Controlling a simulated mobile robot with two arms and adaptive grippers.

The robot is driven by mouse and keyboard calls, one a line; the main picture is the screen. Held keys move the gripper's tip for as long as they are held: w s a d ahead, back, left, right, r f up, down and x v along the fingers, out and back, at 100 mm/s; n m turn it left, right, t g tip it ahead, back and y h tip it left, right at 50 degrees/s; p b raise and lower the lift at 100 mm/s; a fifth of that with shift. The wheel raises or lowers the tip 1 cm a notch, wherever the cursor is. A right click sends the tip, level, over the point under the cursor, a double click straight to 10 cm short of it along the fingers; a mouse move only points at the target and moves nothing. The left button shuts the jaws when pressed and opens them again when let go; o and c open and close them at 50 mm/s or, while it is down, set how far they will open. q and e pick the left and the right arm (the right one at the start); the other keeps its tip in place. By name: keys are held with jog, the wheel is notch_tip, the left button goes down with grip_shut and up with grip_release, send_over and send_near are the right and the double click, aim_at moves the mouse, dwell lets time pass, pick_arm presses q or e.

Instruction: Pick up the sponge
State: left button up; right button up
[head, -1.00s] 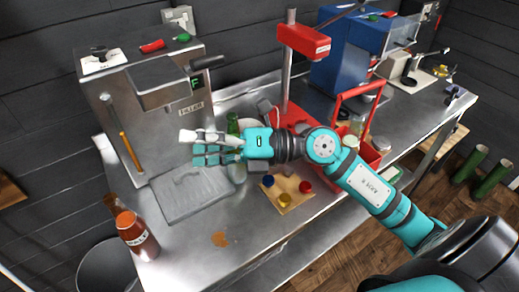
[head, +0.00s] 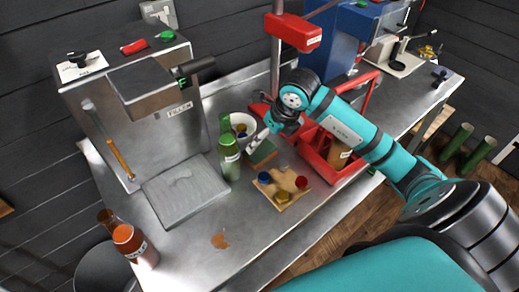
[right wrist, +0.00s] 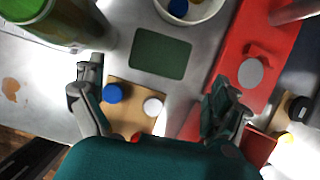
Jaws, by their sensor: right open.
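The sponge (head: 262,152) is a flat block with a dark green top. It lies on the steel bench between the green bottle and the red caddy, partly behind my gripper in the head view. In the right wrist view the sponge (right wrist: 160,54) lies fully visible beyond the fingertips, about midway across. My right gripper (right wrist: 155,92) is open and empty, its fingers spread wide on either side below the sponge. In the head view the right gripper (head: 264,136) hangs above the sponge, seemingly not touching it. My left gripper is out of view.
A green bottle (head: 230,158) stands just left of the sponge, and a white bowl (head: 242,121) with caps lies behind. A wooden board (head: 270,196) with coloured caps is in front. A red caddy (head: 318,160) stands to the right. The front bench has a brown spill (head: 220,241).

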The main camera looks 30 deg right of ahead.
aim_at(260, 150)
jog(key=x, duration=0.4)
jog(key=shift+f+p, duration=0.1)
jog(key=shift+p, duration=0.3)
jog(key=shift+w+f, duration=0.15)
jog(key=shift+f, duration=0.05)
jog(key=p+x, duration=0.2)
jog(key=x, duration=0.2)
jog(key=shift+w+f, duration=0.1)
jog(key=shift+f, duration=0.3)
jog(key=c, duration=0.4)
jog(key=shift+c, duration=0.2)
